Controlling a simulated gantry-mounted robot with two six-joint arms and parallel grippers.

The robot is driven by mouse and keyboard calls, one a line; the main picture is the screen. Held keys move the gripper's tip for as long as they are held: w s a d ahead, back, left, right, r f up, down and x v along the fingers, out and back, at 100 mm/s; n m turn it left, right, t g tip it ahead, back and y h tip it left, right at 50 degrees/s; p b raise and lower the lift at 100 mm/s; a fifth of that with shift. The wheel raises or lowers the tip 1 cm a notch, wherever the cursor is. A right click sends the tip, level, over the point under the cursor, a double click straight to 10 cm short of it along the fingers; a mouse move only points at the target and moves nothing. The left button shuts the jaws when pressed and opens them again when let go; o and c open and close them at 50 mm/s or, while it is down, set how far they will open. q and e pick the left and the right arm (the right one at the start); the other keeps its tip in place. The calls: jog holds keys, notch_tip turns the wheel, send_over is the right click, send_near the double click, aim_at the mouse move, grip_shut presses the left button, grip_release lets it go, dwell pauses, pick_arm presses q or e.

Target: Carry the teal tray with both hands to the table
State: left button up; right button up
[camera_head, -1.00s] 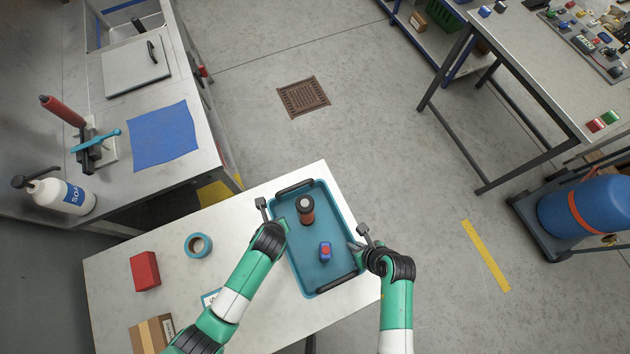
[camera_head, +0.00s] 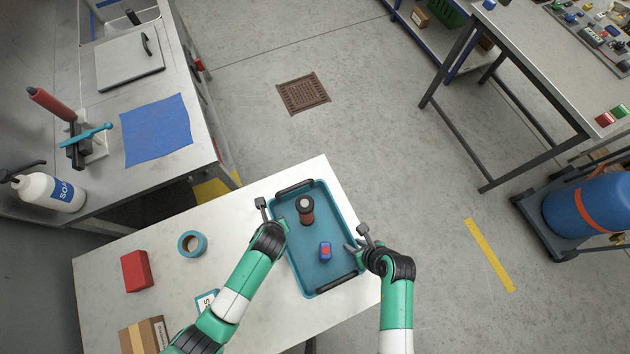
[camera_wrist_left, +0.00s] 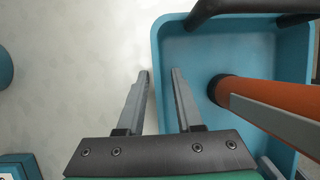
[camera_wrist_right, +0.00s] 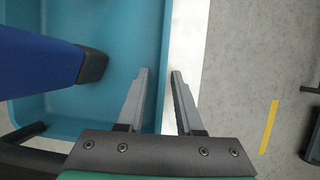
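The teal tray (camera_head: 335,205) is over the white table near its right end, apparently level. In both wrist views the fingers straddle the tray wall, which also shows in the left wrist view (camera_wrist_left: 157,60) and right wrist view (camera_wrist_right: 167,45).
The white table (camera_head: 240,320) also bears blue tape (camera_head: 192,244), a red box (camera_head: 136,271) and a cardboard box (camera_head: 147,337). A sink bench (camera_head: 195,105) is at left, another table (camera_head: 520,60) at upper right, a blue cylinder on a cart (camera_head: 590,207) at right. The middle floor is clear.

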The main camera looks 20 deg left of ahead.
pick_arm(q)
jog(key=v, duration=1.2)
pick_arm(e)
jog(key=v, duration=1.2)
